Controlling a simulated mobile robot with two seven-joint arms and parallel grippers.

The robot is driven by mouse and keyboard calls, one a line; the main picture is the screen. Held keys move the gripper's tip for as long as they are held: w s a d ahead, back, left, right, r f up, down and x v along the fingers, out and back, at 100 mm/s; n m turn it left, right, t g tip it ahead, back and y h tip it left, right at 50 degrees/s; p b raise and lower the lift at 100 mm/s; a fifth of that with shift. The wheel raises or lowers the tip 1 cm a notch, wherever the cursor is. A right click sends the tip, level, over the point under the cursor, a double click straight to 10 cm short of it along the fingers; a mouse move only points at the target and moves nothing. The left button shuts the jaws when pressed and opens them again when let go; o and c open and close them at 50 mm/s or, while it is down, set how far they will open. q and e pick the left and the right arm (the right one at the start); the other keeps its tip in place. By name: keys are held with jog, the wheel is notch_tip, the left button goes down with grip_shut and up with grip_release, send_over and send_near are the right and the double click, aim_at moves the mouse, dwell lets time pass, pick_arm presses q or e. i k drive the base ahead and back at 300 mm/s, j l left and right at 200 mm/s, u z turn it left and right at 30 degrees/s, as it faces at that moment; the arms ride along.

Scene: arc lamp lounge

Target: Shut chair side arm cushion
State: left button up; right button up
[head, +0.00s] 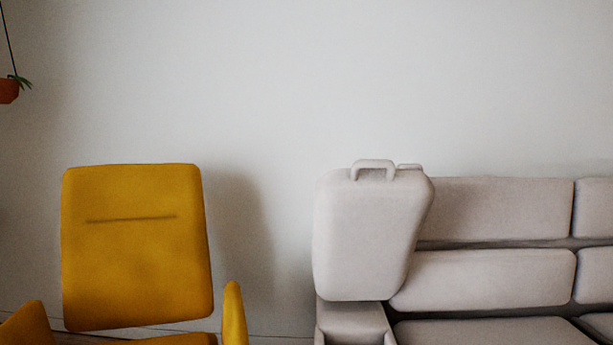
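A light grey sofa stands on the right, and its arm cushion (368,240) at the sofa's left end, nearest the chair, is tilted up on edge. A loop handle (373,167) sticks up from the cushion's top edge. Below it is the grey armrest base (352,320), cut off by the bottom of the picture. A yellow chair (137,245) stands to the left, with its back upright and parts of its two arms showing. Neither of my grippers is in the head view.
The sofa's back cushions (490,210) and seat (490,332) extend to the right edge. A hanging plant pot (8,90) is at the far left. A gap lies between the yellow chair and the sofa. The pale wall behind is bare.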

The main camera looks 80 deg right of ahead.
aim_at(370, 216)
jog(key=z, duration=2.7)
